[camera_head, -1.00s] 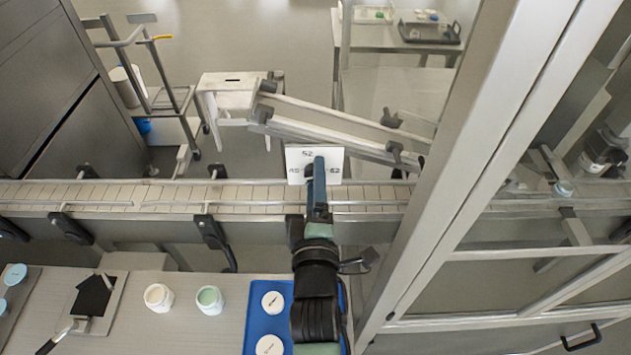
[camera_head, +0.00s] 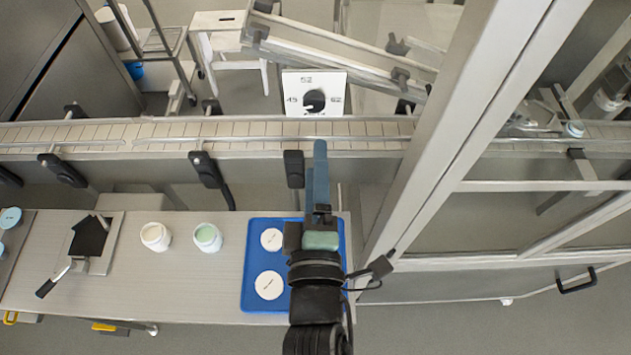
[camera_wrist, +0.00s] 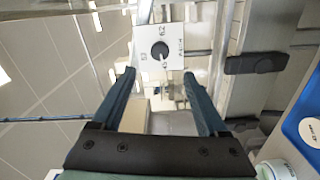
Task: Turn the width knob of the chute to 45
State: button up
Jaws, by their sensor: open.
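The width knob (camera_head: 314,101) is a round black dial on a white square plate (camera_head: 333,79). The plate stands at the far side of the conveyor, by the end of the sloping chute (camera_head: 345,48). It is marked 45 at left, 52 at top and 62 at right. I cannot tell surely which mark the knob points to. My gripper (camera_head: 320,148) is open and empty, in front of the plate and apart from it. In the wrist view, the knob (camera_wrist: 159,50) shows beyond and between the two blue fingers (camera_wrist: 158,73).
The railed conveyor (camera_head: 230,130) runs between the near table and the plate. On the table are a blue tray (camera_head: 255,255) with two white lids and two open jars (camera_head: 156,236). A metal frame post (camera_head: 440,150) rises close at the right.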

jog(key=shift+s, duration=0.85)
